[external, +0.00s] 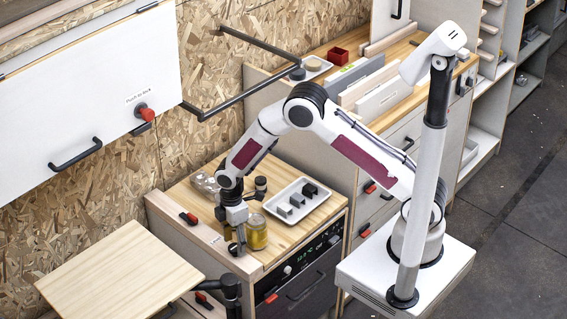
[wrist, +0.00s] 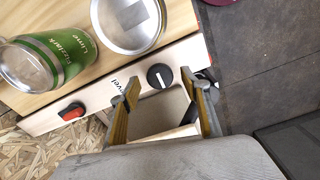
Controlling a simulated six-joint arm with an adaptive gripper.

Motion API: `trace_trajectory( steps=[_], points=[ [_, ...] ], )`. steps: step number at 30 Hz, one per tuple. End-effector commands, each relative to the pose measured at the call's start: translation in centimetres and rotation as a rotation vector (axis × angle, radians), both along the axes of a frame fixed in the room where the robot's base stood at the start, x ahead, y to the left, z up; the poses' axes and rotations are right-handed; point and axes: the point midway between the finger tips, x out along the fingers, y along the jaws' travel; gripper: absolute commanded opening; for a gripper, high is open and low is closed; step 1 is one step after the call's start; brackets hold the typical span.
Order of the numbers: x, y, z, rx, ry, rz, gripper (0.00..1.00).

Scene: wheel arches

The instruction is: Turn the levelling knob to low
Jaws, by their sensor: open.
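The levelling knob (wrist: 160,76) is black and round with a light pointer line. It sits on the pale wooden panel (wrist: 100,92), beside a partly hidden label ending in "vel". No low mark is readable, so I cannot tell its setting. My gripper (wrist: 161,100) is open, its two fingers apart on either side of the knob in the wrist view. I see nothing between the fingertips, and contact with the knob cannot be told. In the external view my gripper (external: 238,238) hangs low at the panel along the counter's left edge.
A red and black switch (wrist: 72,111) is on the same panel. A green labelled jar (wrist: 50,60) and a round-lidded container (wrist: 128,22) stand close behind the panel. A white tray (external: 297,203) with small blocks lies on the counter. A wooden board (external: 120,275) is at lower left.

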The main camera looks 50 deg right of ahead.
Motion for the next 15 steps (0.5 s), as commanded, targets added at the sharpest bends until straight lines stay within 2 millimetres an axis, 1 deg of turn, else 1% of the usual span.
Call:
trace_trajectory(
  steps=[8,15],
  points=[
    [0.1,0.1,3.1,0.002,-0.004,0.000,0.47],
    [0.1,0.0,6.5,0.002,-0.004,0.000,0.47]
  ],
)
